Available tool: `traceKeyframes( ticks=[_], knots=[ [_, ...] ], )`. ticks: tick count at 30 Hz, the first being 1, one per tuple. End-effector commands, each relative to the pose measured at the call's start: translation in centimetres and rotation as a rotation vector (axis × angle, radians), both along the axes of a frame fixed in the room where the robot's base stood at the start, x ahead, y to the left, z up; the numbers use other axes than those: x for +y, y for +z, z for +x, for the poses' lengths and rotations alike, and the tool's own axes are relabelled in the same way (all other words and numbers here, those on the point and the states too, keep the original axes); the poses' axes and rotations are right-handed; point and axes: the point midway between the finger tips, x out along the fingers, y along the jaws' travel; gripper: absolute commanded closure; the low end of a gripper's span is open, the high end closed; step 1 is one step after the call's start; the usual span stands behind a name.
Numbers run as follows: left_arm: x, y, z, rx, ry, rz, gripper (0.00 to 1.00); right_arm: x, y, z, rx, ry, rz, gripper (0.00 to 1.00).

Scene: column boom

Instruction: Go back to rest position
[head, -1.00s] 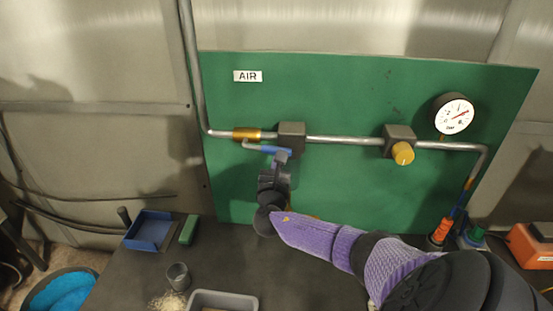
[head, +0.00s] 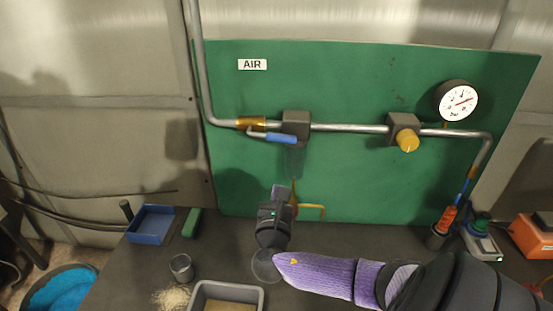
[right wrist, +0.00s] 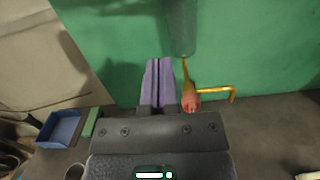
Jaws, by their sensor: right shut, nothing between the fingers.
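My right gripper (head: 281,192) is in front of the lower part of the green AIR panel (head: 350,75), below the pipe. In the right wrist view its two purple fingers (right wrist: 159,82) are shut together with nothing between them. A valve with a blue lever (head: 282,138) sits on the pipe above it, apart from the fingers. The lever lies nearly along the pipe. A yellow bent rod (head: 311,208) with a red end (right wrist: 190,102) is just to the right of the fingers. My left gripper is not in view.
The pipe also carries a yellow knob (head: 408,141) and a round gauge (head: 458,102). On the dark bench are a blue tray (head: 151,226), a green block (head: 191,223), a grey cup (head: 181,267) and a grey bin (head: 202,291). An orange box (head: 533,236) stands at right.

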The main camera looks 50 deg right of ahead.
Motion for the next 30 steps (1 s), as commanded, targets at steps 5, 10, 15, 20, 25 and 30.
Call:
traceKeyframes(
  ticks=[5, 10, 15, 20, 25, 30],
  knots=[
    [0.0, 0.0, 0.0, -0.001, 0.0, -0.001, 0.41, 0.6, -0.1, -0.5, 0.0, -0.001, 0.001, 1.0],
    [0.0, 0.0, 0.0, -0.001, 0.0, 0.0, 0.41, 3.7, -4.0, -2.9, -0.109, -0.041, 0.397, 1.0],
    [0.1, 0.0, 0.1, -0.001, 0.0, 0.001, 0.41, 10.1, -8.9, -8.3, -0.325, -0.273, 1.087, 1.0],
    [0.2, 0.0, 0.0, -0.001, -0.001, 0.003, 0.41, 15.4, -10.4, -12.6, -0.496, -0.578, 1.544, 1.0],
    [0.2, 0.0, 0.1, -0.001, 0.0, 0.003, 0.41, 20.4, -9.6, -16.8, -0.67, -0.973, 1.904, 1.0],
    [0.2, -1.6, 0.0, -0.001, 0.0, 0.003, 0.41, 22.9, -11.7, -18.5, -0.767, -1.247, 2.046, 1.0]
  ],
)
